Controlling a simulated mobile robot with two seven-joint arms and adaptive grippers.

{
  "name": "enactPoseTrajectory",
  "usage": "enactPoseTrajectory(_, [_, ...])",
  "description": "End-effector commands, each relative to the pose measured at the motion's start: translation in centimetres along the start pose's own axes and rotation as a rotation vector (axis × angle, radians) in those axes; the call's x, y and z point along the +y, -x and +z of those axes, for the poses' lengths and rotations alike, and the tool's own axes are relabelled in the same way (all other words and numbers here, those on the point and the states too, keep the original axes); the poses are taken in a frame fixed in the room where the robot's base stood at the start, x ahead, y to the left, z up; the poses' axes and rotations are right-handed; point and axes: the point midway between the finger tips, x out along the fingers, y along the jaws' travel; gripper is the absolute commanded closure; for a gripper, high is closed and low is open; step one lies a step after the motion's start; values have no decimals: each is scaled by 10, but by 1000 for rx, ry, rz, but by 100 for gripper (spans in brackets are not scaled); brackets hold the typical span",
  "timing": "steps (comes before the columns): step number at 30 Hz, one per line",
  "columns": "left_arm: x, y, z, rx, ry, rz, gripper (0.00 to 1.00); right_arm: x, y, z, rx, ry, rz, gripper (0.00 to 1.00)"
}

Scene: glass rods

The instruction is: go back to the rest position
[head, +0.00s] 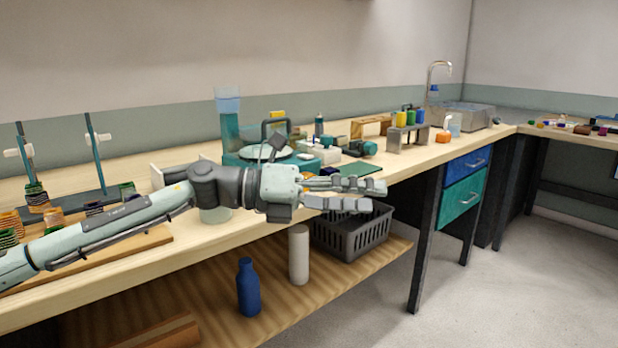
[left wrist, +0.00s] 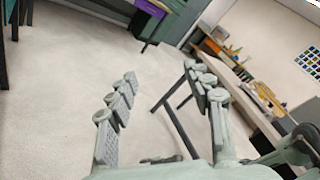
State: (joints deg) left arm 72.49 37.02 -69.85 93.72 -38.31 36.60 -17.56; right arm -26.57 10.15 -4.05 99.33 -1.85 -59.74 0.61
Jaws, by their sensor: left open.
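My left gripper (head: 372,195) reaches in from the left over the front edge of the workbench (head: 120,255) in the head view. Its fingers point right and stand apart with nothing between them. My right gripper is in neither view. No glass rod can be made out clearly in these frames.
Below the gripper, a grey basket (head: 352,235), a white cylinder (head: 299,255) and a blue bottle (head: 248,288) stand on the lower shelf. A teal machine (head: 240,152) stands behind the arm. The floor (head: 500,300) to the right is clear.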

Motion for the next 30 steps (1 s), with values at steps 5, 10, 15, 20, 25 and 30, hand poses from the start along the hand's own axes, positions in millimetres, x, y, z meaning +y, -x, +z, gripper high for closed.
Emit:
enactPoseTrajectory(5, [24, -10, 17, -412, 407, -133, 49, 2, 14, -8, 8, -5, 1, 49])
enactPoseTrajectory(10, [101, 35, 10, -823, 854, -149, 49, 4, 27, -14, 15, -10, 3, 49])
enactPoseTrajectory(15, [193, 100, -52, -1181, 1263, -71, 49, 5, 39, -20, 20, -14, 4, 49])
enactPoseTrajectory(20, [256, 153, -141, -1440, 1560, 45, 49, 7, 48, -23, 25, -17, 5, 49])
enactPoseTrajectory(25, [294, 204, -256, -1686, 1833, 204, 49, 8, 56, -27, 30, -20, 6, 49])
enactPoseTrajectory(30, [300, 248, -378, -1912, 2066, 398, 49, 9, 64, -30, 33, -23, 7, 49])
